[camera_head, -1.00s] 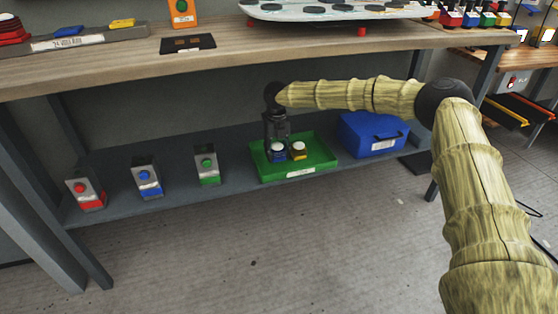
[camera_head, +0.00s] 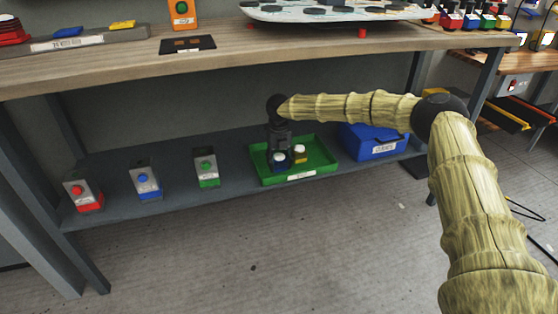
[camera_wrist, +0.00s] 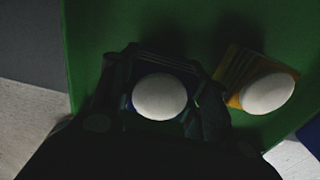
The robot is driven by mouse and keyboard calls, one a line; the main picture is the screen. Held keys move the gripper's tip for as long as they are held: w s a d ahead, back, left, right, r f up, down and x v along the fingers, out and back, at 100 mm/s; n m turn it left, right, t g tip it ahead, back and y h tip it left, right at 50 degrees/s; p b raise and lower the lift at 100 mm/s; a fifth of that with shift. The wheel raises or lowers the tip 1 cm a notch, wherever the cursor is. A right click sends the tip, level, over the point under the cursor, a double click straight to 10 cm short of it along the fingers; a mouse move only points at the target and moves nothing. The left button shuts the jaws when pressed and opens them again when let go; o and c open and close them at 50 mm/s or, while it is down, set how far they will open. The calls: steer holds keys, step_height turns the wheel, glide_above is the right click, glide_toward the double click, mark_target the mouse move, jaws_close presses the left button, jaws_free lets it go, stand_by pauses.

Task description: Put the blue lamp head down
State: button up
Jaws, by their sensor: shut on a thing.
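The blue lamp head (camera_head: 279,160) has a round white top and a dark blue body. My gripper (camera_head: 280,152) points down over the left part of the green tray (camera_head: 318,157) and is shut on the lamp head. In the wrist view the white top of the lamp head (camera_wrist: 160,96) sits between the two dark fingers. The lamp head is low over the tray floor; I cannot tell whether it touches it. A yellow lamp head (camera_head: 299,153) with a white top stands in the tray just to the right, also in the wrist view (camera_wrist: 265,91).
The tray sits on a grey lower shelf (camera_head: 235,192) under a wooden bench top (camera_head: 120,70). A blue bin (camera_head: 372,143) is right of the tray. Red (camera_head: 84,193), blue (camera_head: 145,179) and green (camera_head: 206,167) button boxes stand to the left.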

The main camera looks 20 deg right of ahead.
mark_target(279, 155)
steer(key=o, duration=1.3)
steer(key=shift+f, duration=0.1)
steer(key=shift+b, duration=0.3)
steer(key=shift+r, duration=0.35)
step_height(279, 155, up, 8)
steer(key=p, duration=0.2)
steer(key=shift+f+p, duration=0.2)
steer(key=shift+p, duration=0.2)
steer(key=shift+s, duration=0.1)
